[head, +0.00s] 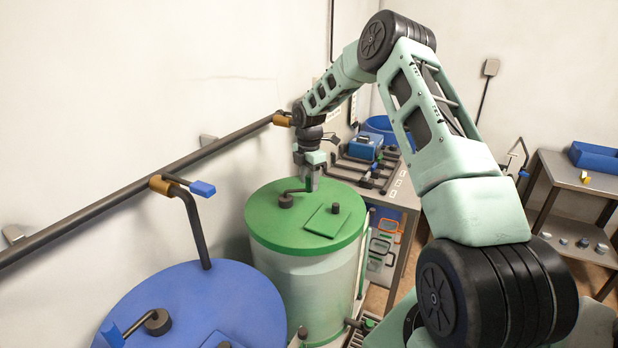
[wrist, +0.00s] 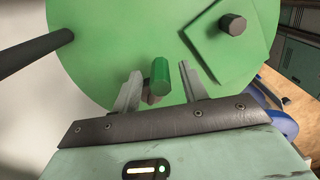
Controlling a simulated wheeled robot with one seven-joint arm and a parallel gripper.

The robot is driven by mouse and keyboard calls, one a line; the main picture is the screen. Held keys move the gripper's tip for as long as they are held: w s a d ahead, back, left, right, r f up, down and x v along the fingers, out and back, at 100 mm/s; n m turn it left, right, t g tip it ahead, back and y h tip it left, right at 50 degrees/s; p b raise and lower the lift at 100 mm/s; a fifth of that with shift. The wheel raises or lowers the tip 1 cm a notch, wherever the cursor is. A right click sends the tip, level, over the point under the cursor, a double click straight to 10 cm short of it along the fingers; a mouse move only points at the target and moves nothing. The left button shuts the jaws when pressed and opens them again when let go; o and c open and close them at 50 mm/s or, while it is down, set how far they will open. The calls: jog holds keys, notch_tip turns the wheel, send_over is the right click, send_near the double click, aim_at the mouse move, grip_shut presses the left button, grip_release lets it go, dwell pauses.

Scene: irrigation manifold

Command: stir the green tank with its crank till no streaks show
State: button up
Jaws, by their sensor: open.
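The green tank (head: 305,275) stands mid-picture in the head view, with a pale, whitish-green wall and a green lid (head: 275,225). I cannot make out clear streaks through the wall. Its crank has a dark hub (head: 286,201) on the lid and an arm reaching right under my gripper (head: 312,180). In the wrist view the crank's green handle (wrist: 160,72) stands between the two fingers of my gripper (wrist: 160,80). The fingers are open, with a gap on each side of the handle. The gripper body hides the crank's lower parts there.
A square hatch (head: 325,220) with a dark knob (head: 335,208) lies on the lid. A blue tank (head: 195,310) stands at front left. A wall pipe (head: 100,220) with a blue-handled valve (head: 202,189) runs behind. A bench (head: 395,195) holding pipe parts stands beyond the tank.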

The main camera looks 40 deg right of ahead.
jog(key=shift+r, duration=0.1)
notch_tip(320, 180, up, 17)
jog(key=b, duration=0.5)
jog(key=shift+r, duration=0.15)
notch_tip(320, 180, down, 19)
jog(key=m+b, duration=0.1)
jog(key=b, duration=0.1)
jog(key=m+b, duration=0.2)
jog(key=shift+r+m+b, duration=0.2)
jog(key=shift+m+b, duration=0.1)
jog(key=shift+b, duration=0.1)
grip_shut()
